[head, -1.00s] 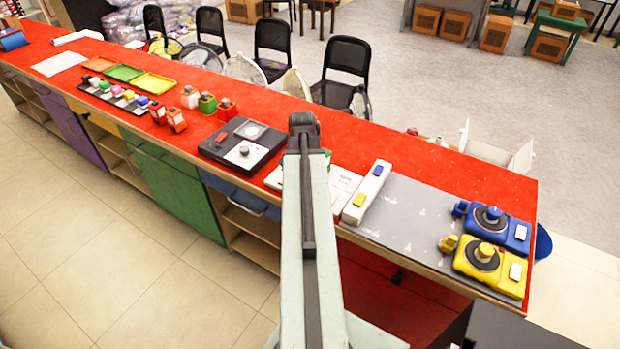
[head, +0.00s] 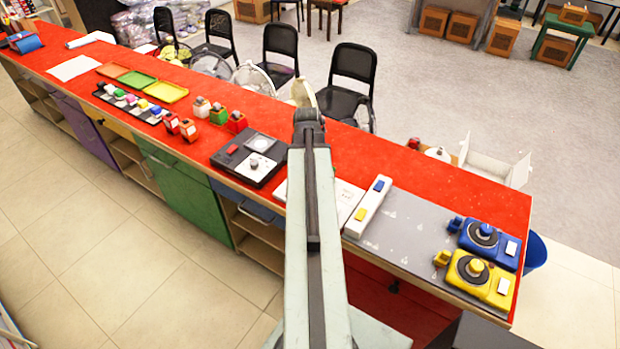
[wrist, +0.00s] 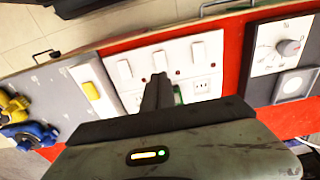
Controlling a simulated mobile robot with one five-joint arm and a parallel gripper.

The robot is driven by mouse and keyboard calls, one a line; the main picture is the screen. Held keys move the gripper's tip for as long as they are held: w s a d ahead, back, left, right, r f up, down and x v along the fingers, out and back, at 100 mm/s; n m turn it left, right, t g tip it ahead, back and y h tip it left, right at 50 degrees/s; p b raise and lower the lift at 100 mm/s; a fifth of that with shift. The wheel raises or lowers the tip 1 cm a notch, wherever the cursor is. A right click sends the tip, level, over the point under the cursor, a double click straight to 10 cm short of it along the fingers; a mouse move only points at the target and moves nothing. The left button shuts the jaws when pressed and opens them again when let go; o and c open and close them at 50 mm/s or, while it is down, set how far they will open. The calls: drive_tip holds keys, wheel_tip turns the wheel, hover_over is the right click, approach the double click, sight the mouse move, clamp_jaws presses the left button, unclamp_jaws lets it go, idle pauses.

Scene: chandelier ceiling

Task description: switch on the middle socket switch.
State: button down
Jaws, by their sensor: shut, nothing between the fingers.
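The white socket panel (wrist: 143,85) lies on the red counter in the wrist view, with a row of three white rocker switches. The middle socket switch (wrist: 160,60) is between the left switch (wrist: 124,69) and the right switch (wrist: 197,52). My gripper (wrist: 159,78) is shut and empty, its dark fingertips appearing just below the middle switch. I cannot tell whether they touch the panel or which way the switch is set. The fingers hide part of the panel, with a small green patch beside them. In the head view my arm covers part of the panel (head: 346,196).
A white strip with yellow and blue buttons (head: 358,220) lies right of the panel in the head view. Beyond it are blue (head: 505,254) and yellow devices (head: 468,285) on a grey mat. A black box with a knob (head: 233,165) is left of my arm.

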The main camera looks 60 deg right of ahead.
wheel_tip(320, 180, up, 4)
drive_tip(key=shift+a+f+p, duration=0.1)
drive_tip(key=shift+p, duration=1)
drive_tip(key=w+a+f+n+b, duration=0.2)
drive_tip(key=w+a+n, duration=0.5)
drive_tip(key=w+a, duration=0.9)
drive_tip(key=w+a+n, duration=0.2)
drive_tip(key=a+n, duration=0.1)
drive_tip(key=a, duration=0.7)
drive_tip(key=w+a+f+n+b, duration=0.1)
drive_tip(key=a+n, duration=0.3)
drive_tip(key=a, duration=0.6)
drive_tip(key=w+a+f+n+b, duration=0.1)
drive_tip(key=a+n, duration=0.3)
drive_tip(key=a, duration=0.7)
drive_tip(key=shift+w+y, duration=0.4)
drive_tip(key=shift+w, duration=0.4)
